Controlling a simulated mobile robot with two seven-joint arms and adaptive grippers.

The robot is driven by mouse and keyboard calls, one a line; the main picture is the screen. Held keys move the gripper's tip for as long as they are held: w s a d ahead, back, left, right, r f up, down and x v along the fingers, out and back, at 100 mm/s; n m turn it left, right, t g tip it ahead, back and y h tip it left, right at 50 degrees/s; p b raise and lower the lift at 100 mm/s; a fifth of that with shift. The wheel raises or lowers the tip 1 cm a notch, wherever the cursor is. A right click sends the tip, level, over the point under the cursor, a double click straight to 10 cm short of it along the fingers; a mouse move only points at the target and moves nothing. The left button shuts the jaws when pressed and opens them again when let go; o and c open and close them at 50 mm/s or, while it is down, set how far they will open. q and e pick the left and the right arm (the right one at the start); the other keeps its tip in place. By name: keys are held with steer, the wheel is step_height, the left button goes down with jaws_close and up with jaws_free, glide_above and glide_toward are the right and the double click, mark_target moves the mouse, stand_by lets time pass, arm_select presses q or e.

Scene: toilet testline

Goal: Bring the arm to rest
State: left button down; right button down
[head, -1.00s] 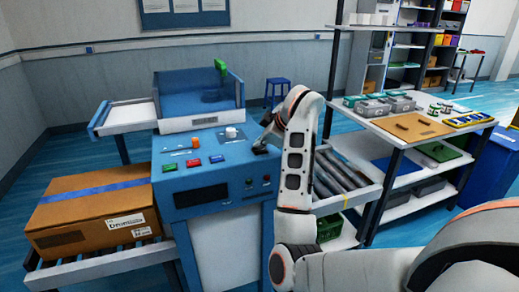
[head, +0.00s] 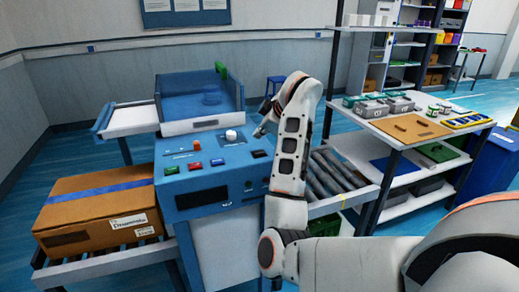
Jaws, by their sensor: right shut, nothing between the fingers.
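My right arm rises from the lower right and bends over beside the blue control console (head: 225,170). Its gripper (head: 262,130) is shut and empty, small and partly hidden by the wrist. It is just above and beyond the black button (head: 259,154) at the console's right side, apart from it. The console also carries a red button (head: 195,165), a blue button (head: 217,162), an orange knob (head: 196,144) and a white knob (head: 231,135). My left gripper is not in view.
A blue open-topped tray (head: 185,103) stands behind the console. A cardboard box (head: 100,208) sits on rollers at left. A roller conveyor (head: 335,172) and a loaded shelf table (head: 395,140) stand close to the right of my arm. A blue stool (head: 275,84) is behind.

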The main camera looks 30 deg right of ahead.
step_height(320, 180, up, 2)
steer(key=shift+a+r+p, duration=0.1)
steer(key=shift+p, duration=0.25)
steer(key=shift+w+f, duration=0.1)
steer(key=shift+f, duration=0.1)
